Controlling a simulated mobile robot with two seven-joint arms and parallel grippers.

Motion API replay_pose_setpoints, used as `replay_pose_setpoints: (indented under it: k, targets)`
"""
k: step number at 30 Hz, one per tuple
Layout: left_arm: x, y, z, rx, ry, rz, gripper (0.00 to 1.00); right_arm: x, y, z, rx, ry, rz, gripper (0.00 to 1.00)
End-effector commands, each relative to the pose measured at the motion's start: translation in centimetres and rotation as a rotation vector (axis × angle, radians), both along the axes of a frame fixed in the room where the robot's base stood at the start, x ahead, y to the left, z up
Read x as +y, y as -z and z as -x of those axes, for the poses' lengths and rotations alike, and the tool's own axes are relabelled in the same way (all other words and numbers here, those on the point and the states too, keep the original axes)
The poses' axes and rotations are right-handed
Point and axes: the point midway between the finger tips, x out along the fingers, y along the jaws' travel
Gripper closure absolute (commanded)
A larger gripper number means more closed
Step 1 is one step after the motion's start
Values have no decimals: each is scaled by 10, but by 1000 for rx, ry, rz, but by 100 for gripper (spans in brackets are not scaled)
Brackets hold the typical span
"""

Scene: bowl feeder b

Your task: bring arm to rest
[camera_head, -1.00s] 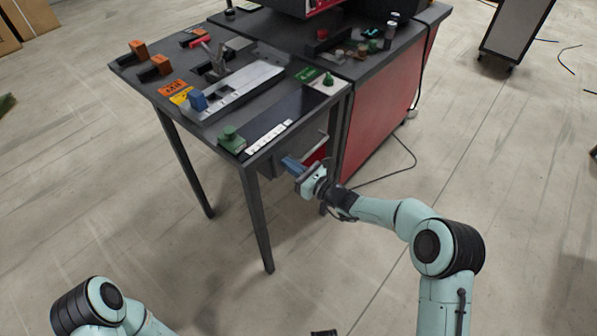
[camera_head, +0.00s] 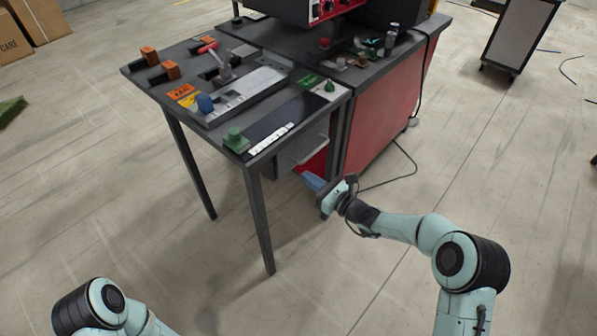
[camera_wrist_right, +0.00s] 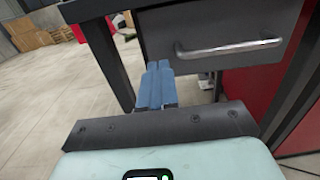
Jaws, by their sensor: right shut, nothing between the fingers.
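My right gripper (camera_head: 311,181) is in front of the table's right end, below the level of the tabletop and apart from the table. Its blue fingers (camera_wrist_right: 157,86) are together and empty in the right wrist view. They point toward a grey drawer (camera_wrist_right: 215,35) with a metal bar handle (camera_wrist_right: 228,48), which shows beyond them. The drawer handle also shows in the head view (camera_head: 312,152). My left arm (camera_head: 105,308) shows only in part at the lower left; its gripper is out of view.
The dark table (camera_head: 197,141) carries blue, green and orange blocks and a metal fixture. A red cabinet (camera_head: 378,128) stands beside it. A black cable (camera_head: 395,178) lies on the floor. The floor in front of the table is mostly clear.

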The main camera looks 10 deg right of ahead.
Motion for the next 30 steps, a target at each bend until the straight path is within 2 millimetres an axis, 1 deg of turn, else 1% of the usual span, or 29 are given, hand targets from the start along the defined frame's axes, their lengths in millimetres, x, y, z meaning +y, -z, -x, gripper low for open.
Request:
replay_pose_setpoints:
  k: [1,6,7,9,15,20,22,23,26,29,30]
  targets:
    - [-1,-9,-7,-24,2,-1,57,-10,-2,10,3,3,1,100]
    - [-4,-23,-21,-72,4,-3,57,-31,-1,36,2,1,1,100]
    - [-4,-24,-22,-75,5,-2,57,-33,-1,39,2,0,1,100]
    - [-6,-25,-16,-60,8,3,57,-39,0,45,1,1,2,100]
    - [-9,-26,-11,-46,13,9,57,-46,1,53,1,-1,1,100]
    - [-9,-25,-11,-45,13,9,57,-46,2,54,2,-2,2,100]
    - [-9,-25,-11,-45,13,9,57,-43,7,56,12,-12,15,100]
    - [-9,-25,-11,-45,13,9,57,-41,11,59,22,-22,28,100]
    - [-9,-25,-11,-45,13,9,57,-29,43,77,88,-89,116,100]
    - [-8,-25,-11,-45,13,9,57,-13,95,113,184,-212,278,100]
    - [-8,-25,-11,-45,13,9,57,-9,118,132,222,-271,358,100]
